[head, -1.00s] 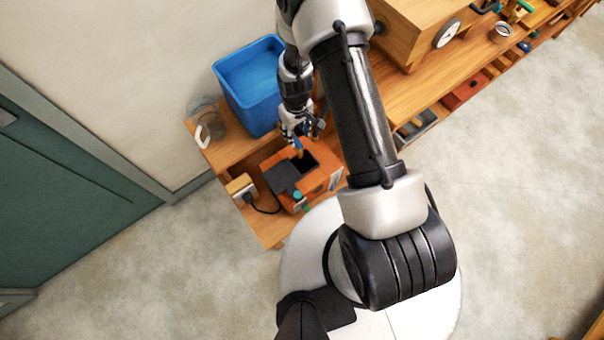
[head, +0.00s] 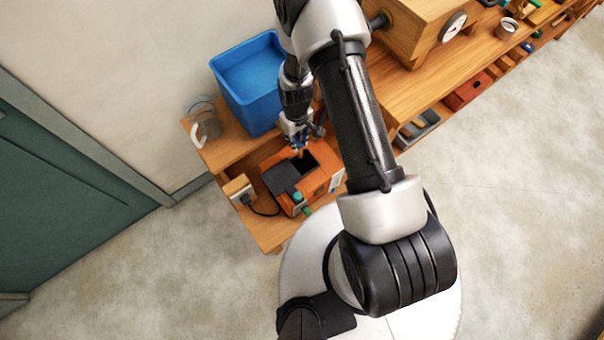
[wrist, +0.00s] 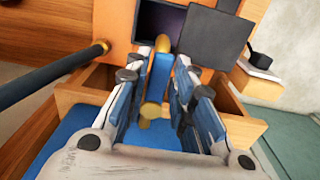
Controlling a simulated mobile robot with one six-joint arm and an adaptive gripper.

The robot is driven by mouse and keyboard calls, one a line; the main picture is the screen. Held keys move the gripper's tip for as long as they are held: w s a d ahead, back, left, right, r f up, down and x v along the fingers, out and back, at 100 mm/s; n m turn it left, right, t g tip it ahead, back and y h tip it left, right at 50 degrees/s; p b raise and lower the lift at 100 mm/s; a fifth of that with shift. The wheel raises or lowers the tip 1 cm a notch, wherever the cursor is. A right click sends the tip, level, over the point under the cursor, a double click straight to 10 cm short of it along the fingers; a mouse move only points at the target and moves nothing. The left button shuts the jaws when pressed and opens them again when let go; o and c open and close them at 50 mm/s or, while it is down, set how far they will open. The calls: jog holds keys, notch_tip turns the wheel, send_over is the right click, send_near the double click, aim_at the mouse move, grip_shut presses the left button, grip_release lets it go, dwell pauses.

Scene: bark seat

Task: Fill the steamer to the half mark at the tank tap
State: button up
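The steamer (head: 322,181) is an orange box with a dark opening and its dark lid folded to the left. It stands on the low wooden shelf below the blue tank (head: 262,97). In the wrist view the steamer's opening (wrist: 158,22) is at the top centre. A brass tap (wrist: 150,110) with a blue lever (wrist: 158,78) projects over the steamer. My gripper (head: 297,148) is at the tap. In the wrist view my gripper (wrist: 163,68) has its fingers apart on either side of the lever, with a gap visible. The steamer's water level is not visible.
A clear jug (head: 208,125) with a white handle stands left of the tank. A socket box (head: 238,188) with a black cord is left of the steamer. The wooden bench (head: 455,75) extends right with a dial-faced wooden box (head: 420,30). The floor in front is open.

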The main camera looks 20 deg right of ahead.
jog(key=c, duration=0.4)
jog(key=w+d+n+b, duration=0.1)
jog(key=n, duration=0.3)
jog(key=w+d+n+b, duration=0.1)
jog(key=n, duration=0.3)
jog(key=w+d+n+b, duration=0.1)
jog(key=w+n, duration=0.1)
jog(key=n, duration=0.2)
jog(key=shift+n, duration=0.4)
jog(key=shift+c, duration=0.2)
jog(key=shift+d, duration=0.1)
